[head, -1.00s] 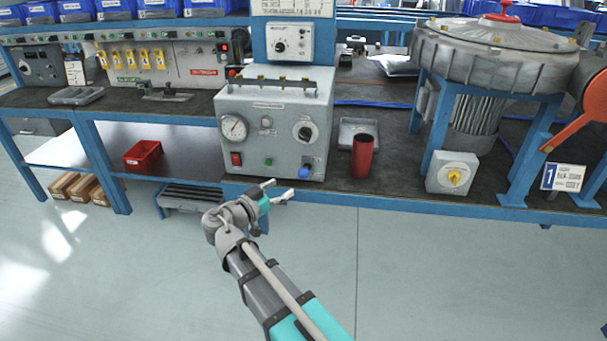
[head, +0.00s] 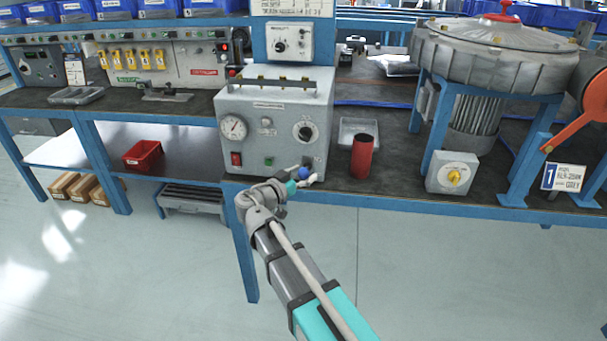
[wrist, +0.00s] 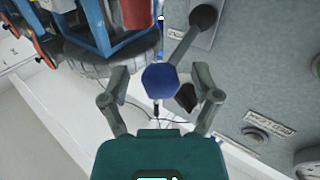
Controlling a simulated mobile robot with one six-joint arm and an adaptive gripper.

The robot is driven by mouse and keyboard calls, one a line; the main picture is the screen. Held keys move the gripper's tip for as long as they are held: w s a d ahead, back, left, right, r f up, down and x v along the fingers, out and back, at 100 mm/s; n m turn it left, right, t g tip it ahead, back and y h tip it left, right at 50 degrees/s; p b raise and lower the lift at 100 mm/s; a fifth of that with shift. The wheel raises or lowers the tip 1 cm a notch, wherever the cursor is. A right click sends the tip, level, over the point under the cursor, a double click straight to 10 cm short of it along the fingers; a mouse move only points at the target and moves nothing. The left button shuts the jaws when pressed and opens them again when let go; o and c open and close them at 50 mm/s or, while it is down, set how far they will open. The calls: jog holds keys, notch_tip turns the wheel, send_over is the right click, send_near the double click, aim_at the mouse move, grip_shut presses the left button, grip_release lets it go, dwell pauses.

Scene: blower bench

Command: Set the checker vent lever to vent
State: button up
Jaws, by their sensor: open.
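The checker is a grey box (head: 252,150) on the bench with a round gauge, a dark dial, a red switch and a green button. Its vent lever ends in a blue knob (head: 304,173) at the lower right of the front panel. In the wrist view the blue knob (wrist: 160,79) hangs from a grey arm (wrist: 186,42) that slants up right to a dark round end. My gripper (head: 311,170) is open at the lever. In the wrist view its fingers (wrist: 159,73) stand on either side of the knob, with gaps; firm contact is not visible. The lever's position marking is unreadable.
A red cylinder (head: 362,157) stands close right of the checker, with a grey tray (head: 357,128) behind it. A grey box with a yellow knob (head: 454,176) and a large blower (head: 495,50) stand farther right. The blue bench edge (head: 400,202) runs below my gripper.

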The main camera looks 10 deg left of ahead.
grip_shut()
dwell(0.3)
